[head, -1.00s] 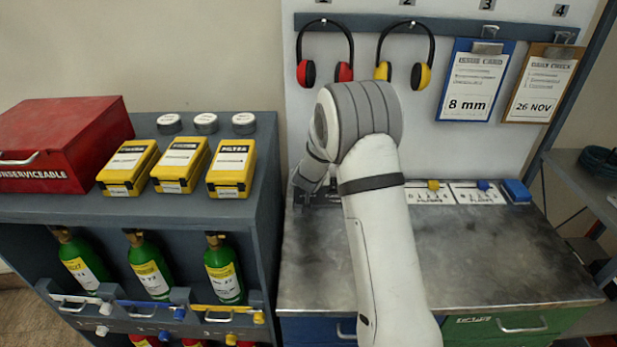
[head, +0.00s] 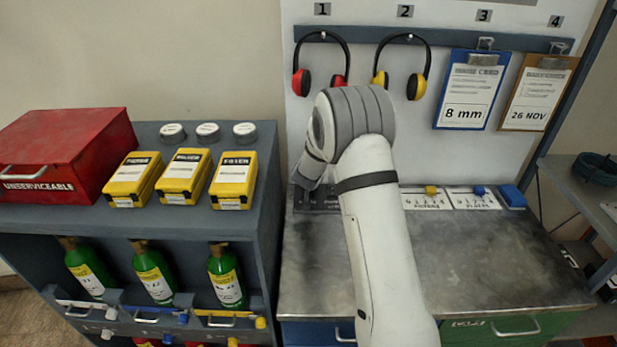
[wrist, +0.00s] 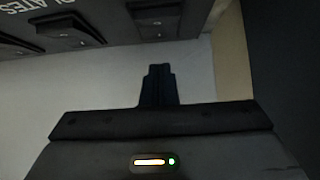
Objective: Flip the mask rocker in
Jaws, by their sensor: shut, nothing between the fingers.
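My gripper (wrist: 157,85) shows in the wrist view with its dark fingers together and nothing between them. At the top of the wrist view is a dark panel with raised dark rocker-like blocks, one at the left (wrist: 72,30) and one at the top middle (wrist: 155,12). White lettering reading "PLATES" is beside the left block. The fingertips appear apart from the blocks. I cannot tell which block is the mask rocker. In the head view a dark panel (head: 317,198) shows at the bench's back left, partly behind my arm; my fingers are hidden there.
The steel bench top (head: 490,255) is mostly clear right of my arm. White slider cards (head: 430,198) and a blue block (head: 513,196) stand along its back edge. Ear defenders (head: 402,68) and clipboards (head: 468,90) hang above. A cabinet with yellow boxes (head: 183,177) stands left.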

